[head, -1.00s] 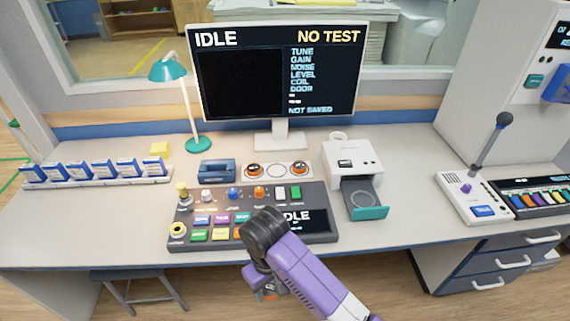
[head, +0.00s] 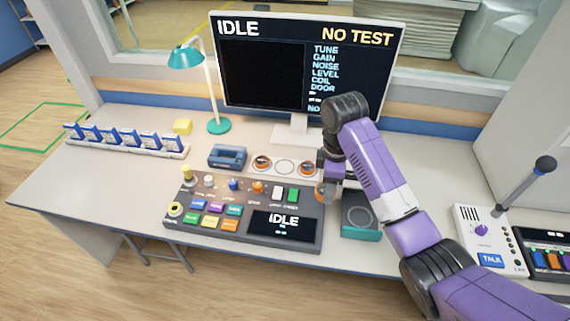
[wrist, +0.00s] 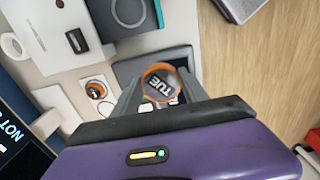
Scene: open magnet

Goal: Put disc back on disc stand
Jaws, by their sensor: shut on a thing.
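My gripper (head: 326,188) is shut on an orange-rimmed disc (head: 322,197), held above the desk between the console and the drive tray. In the wrist view the disc (wrist: 159,83) is between the fingertips and its dark face reads "TUE". The disc stand (head: 285,167) is a white strip behind the console, left of my gripper. It has an orange disc (head: 262,163) at its left, another (head: 308,168) at its right, and an empty round place in the middle. The wrist view shows part of the stand (wrist: 113,101); my gripper hides some of it.
The button console (head: 235,232) lies in front of the stand. A blue device (head: 226,156) is left of the stand, and the monitor foot (head: 292,131) is behind it. The open drive tray (head: 360,229) is beneath my arm. A talk panel (head: 490,240) is at right.

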